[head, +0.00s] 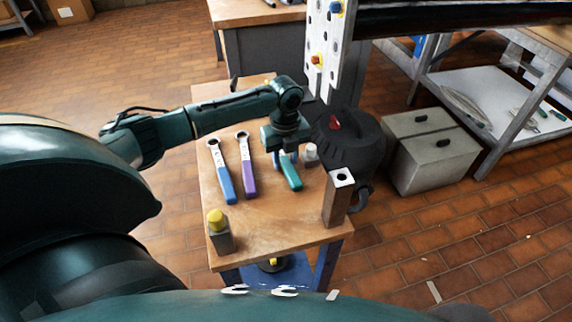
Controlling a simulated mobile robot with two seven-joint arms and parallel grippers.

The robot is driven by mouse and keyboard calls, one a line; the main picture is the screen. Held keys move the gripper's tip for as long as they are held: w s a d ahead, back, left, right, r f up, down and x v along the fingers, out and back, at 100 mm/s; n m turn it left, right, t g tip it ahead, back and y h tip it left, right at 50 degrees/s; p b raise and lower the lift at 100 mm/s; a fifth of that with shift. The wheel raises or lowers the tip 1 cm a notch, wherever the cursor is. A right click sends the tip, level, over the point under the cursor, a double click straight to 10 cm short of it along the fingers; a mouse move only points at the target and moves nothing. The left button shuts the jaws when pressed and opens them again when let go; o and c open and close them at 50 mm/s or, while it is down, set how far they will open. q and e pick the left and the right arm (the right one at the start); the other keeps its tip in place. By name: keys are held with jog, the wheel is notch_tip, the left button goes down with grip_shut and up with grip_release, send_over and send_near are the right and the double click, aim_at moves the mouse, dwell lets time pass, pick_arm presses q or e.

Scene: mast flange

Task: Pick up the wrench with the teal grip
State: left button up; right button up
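The wrench with the teal grip (291,174) lies on the small wooden table, to the right of the other two wrenches. Its upper end is hidden under my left gripper (287,157). My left gripper points down over that end of the wrench. The fingers are small and partly hidden, so I cannot tell whether they are closed on it. My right gripper is not in the head view.
A blue wrench (226,184) and a purple wrench (248,180) lie to the left on the table (270,226). A yellow-topped block (220,236) and an upright brown post (336,203) stand near the front. A perforated metal plate (328,40) hangs behind, beside a dark rounded object (349,152).

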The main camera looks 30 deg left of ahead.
pick_arm(q)
grip_shut()
dwell(0.3)
